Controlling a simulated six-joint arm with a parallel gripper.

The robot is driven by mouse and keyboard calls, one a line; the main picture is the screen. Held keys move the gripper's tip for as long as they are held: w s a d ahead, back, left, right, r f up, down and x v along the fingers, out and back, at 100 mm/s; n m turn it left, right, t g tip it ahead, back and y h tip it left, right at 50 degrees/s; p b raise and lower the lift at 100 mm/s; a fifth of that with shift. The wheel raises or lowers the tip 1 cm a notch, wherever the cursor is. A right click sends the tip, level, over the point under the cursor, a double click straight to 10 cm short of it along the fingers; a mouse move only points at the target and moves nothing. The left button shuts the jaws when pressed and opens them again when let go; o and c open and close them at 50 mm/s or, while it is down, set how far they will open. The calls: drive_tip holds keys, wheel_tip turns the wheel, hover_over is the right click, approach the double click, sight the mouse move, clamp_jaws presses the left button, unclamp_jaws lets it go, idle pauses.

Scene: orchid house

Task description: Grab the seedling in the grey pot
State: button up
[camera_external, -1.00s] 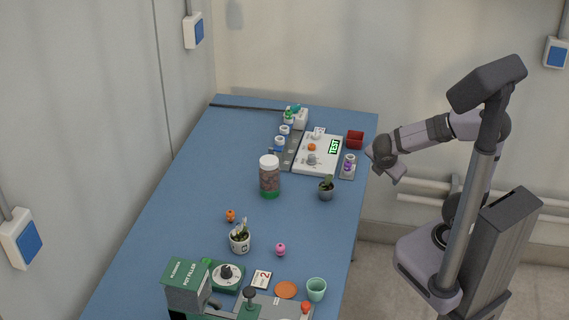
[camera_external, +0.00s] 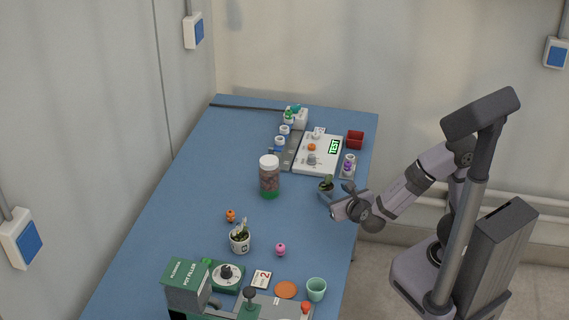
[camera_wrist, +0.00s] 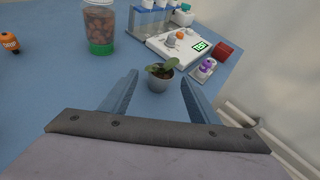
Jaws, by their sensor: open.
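The seedling in the grey pot (camera_wrist: 158,82) stands upright on the blue table, with a few green leaves over the pot's rim. In the external view the seedling (camera_external: 326,183) is near the table's right edge, and part of its pot is hidden by my gripper. My gripper (camera_external: 335,207) is just in front of it, low over the table edge. In the wrist view my gripper (camera_wrist: 157,82) has its two fingers apart, one to each side of the pot and nearer the camera. Nothing is held; I cannot tell whether the fingers touch the pot.
A jar of brown pellets (camera_external: 269,178) stands left of the seedling. Behind are a white test panel (camera_external: 310,163), a purple-topped item (camera_external: 349,165) and a red box (camera_external: 355,139). A white pot with a plant (camera_external: 240,241) and a pink item (camera_external: 281,249) stand nearer the front.

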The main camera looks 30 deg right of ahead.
sight(323, 185)
drive_tip(key=shift+f, duration=0.25)
drive_tip(key=shift+w+d+f, duration=0.15)
drive_tip(key=shift+w+f, duration=0.05)
drive_tip(key=shift+w, duration=0.3)
drive_tip(key=shift+b+x, duration=0.7)
drive_tip(key=shift+x, duration=4.8)
drive_tip(key=c, duration=1)
